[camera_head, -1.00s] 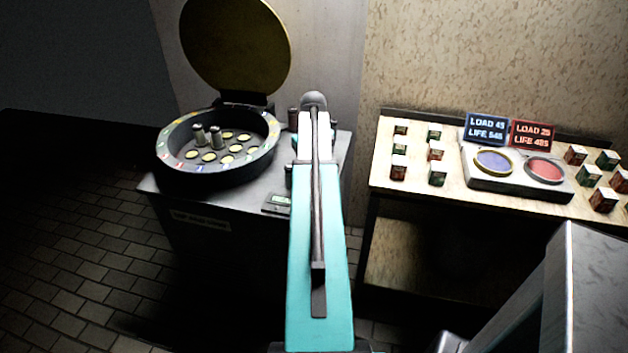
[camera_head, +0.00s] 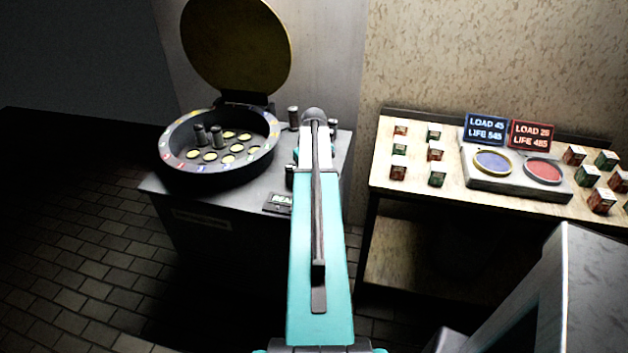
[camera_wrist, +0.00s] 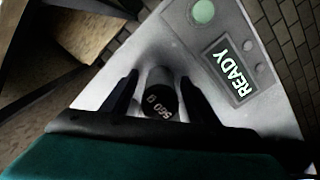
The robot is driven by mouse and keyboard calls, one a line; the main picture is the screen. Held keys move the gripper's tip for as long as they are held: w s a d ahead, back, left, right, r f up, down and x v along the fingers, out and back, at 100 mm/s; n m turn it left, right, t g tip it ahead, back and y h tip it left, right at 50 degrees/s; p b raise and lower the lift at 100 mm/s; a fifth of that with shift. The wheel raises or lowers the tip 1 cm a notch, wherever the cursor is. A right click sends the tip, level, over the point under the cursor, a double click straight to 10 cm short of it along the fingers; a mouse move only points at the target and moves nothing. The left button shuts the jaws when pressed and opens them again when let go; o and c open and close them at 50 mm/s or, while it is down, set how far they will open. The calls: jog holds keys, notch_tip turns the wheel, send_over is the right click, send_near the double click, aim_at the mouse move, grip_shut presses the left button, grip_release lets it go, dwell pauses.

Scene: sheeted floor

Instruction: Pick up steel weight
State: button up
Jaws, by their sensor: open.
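A steel weight (camera_wrist: 161,98), a short cylinder with a dark end marked "560 g", stands on the grey cabinet top in the wrist view. My gripper (camera_wrist: 158,82) is open, with one dark finger on each side of the weight. A narrow gap seems to show beside it, but contact is hard to tell. In the head view my turquoise arm hides most of the gripper. Another small metal cylinder (camera_head: 293,117) stands at the back of the cabinet, left of my arm.
A round dark centrifuge-like bowl (camera_head: 170,165) with its lid raised holds two cylinders and yellow-ringed sockets. A READY display (camera_wrist: 233,74) is on the cabinet top (camera_head: 240,192). A table (camera_head: 385,180) at right carries small boxes and a two-pan device (camera_head: 518,172).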

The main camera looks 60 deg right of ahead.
grip_shut()
dwell(0.3)
jog(key=shift+r, duration=0.2)
jog(key=shift+r+b, duration=0.55)
jog(key=shift+r, duration=0.95)
jog(key=s+a+r+b, duration=0.1)
jog(key=s+a+b, duration=0.1)
jog(key=s+a, duration=0.6)
jog(key=s, duration=0.5)
jog(key=shift+s+a+r+b, duration=0.15)
jog(key=shift+s+r+b, duration=0.15)
jog(key=shift+r+b, duration=0.05)
jog(key=shift+w, duration=0.1)
